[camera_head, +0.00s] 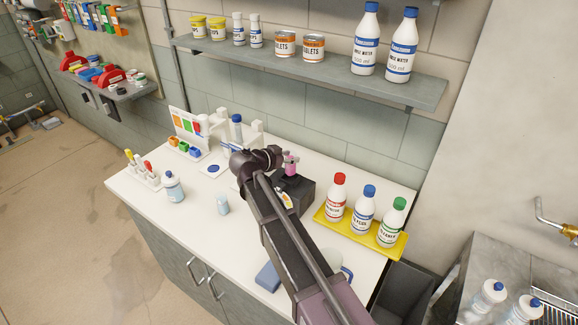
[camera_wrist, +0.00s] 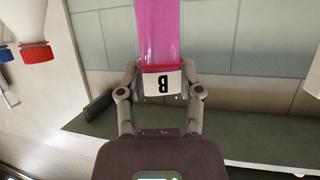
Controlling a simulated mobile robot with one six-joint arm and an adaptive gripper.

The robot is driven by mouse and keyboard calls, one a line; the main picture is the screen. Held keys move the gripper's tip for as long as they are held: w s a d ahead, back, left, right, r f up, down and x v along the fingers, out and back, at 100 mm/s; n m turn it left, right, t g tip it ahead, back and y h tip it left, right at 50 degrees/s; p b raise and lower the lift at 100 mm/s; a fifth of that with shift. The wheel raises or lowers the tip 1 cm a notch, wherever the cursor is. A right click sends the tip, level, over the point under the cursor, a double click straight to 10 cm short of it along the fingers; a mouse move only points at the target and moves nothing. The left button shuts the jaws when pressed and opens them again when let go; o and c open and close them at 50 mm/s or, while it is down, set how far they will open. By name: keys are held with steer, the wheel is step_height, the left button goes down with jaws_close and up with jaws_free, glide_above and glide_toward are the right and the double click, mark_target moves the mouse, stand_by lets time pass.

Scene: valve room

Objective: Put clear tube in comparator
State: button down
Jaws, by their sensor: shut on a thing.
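My gripper (camera_wrist: 160,78) is shut on a tube of pink liquid (camera_wrist: 158,35) with a red band and a white label reading B. The wrist picture is upside down, so the label is at the tube's upper end. In the head view the pink tube (camera_head: 290,165) is in my gripper (camera_head: 289,156), over a dark box (camera_head: 304,190) that looks like the comparator. My arm hides part of the box. I cannot tell whether the tube's lower end is inside it. I cannot make out a clear tube.
A yellow tray (camera_head: 335,226) with red-, blue- and green-capped bottles stands right of the box. A pale cup (camera_head: 222,204), a white bottle (camera_head: 174,187) and a colour chart stand (camera_head: 184,124) are to the left. A grey shelf (camera_head: 330,74) with several containers overhangs the counter.

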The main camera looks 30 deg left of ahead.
mark_target(287, 165)
steer(key=shift+f+b, duration=1.25)
steer(key=shift+f, duration=0.3)
steer(key=shift+f, duration=0.15)
steer(key=shift+c, duration=1.3)
jaws_free()
steer(key=shift+r, duration=0.2)
steer(key=shift+s+r, duration=0.1)
steer(key=shift+s, duration=0.05)
steer(key=p+v, duration=0.4)
steer(key=v, duration=0.7)
steer(key=shift+s+r+p, duration=0.15)
steer(key=shift+s+p, duration=0.2)
steer(key=shift+a, duration=0.15)
